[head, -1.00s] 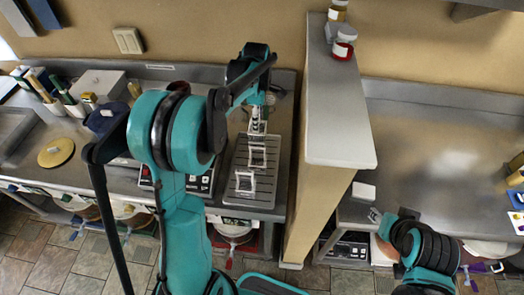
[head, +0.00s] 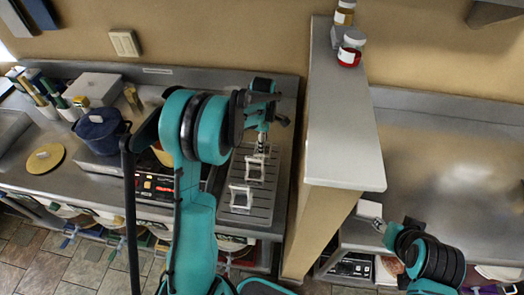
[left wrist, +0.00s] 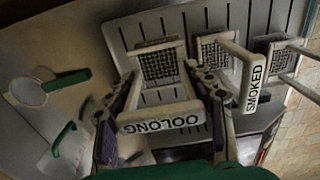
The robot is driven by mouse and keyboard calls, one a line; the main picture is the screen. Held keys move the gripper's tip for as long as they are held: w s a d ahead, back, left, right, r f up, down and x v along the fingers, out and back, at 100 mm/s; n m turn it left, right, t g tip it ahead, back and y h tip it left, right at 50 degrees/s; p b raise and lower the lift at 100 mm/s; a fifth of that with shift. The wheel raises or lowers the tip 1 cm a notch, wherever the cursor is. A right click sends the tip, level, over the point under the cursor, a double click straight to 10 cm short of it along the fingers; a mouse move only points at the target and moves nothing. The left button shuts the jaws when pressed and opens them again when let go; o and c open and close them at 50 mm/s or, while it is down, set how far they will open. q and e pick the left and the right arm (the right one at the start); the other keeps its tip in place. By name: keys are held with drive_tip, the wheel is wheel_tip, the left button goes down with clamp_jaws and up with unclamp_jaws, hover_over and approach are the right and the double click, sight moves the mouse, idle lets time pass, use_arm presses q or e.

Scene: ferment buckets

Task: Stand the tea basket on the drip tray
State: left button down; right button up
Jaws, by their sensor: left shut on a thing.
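My left gripper (head: 262,138) is at the back end of the grey slatted drip tray (head: 263,205). In the left wrist view it is shut (left wrist: 163,95) on the white frame of the tea basket labelled OOLONG (left wrist: 160,122). That basket's mesh (left wrist: 160,63) is over the tray (left wrist: 118,32); I cannot tell if it touches the slats. The SMOKED basket (left wrist: 253,88) stands beside it on the tray, and a third basket (left wrist: 276,50) is beyond. Two white baskets (head: 255,168) (head: 240,198) show in the head view. My right gripper (head: 375,220) is low at right; its jaws are unclear.
A tall partition (head: 340,110) with jars (head: 350,50) stands right of the tray. Left of the tray are a device with red-lit controls (head: 155,187), a blue pot (head: 98,130) and a yellow disc (head: 45,158). A green-handled strainer (left wrist: 50,86) shows in the wrist view. The right counter (head: 450,165) is largely clear.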

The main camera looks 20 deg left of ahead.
use_arm(q)
wheel_tip(320, 180, down, 4)
drive_tip(key=shift+w+r+b, duration=0.1)
drive_tip(key=shift+r+b, duration=0.05)
drive_tip(key=shift+b, duration=0.15)
drive_tip(key=shift+r, duration=0.1)
drive_tip(key=c, duration=0.6)
unclamp_jaws()
drive_tip(key=shift+f, duration=0.2)
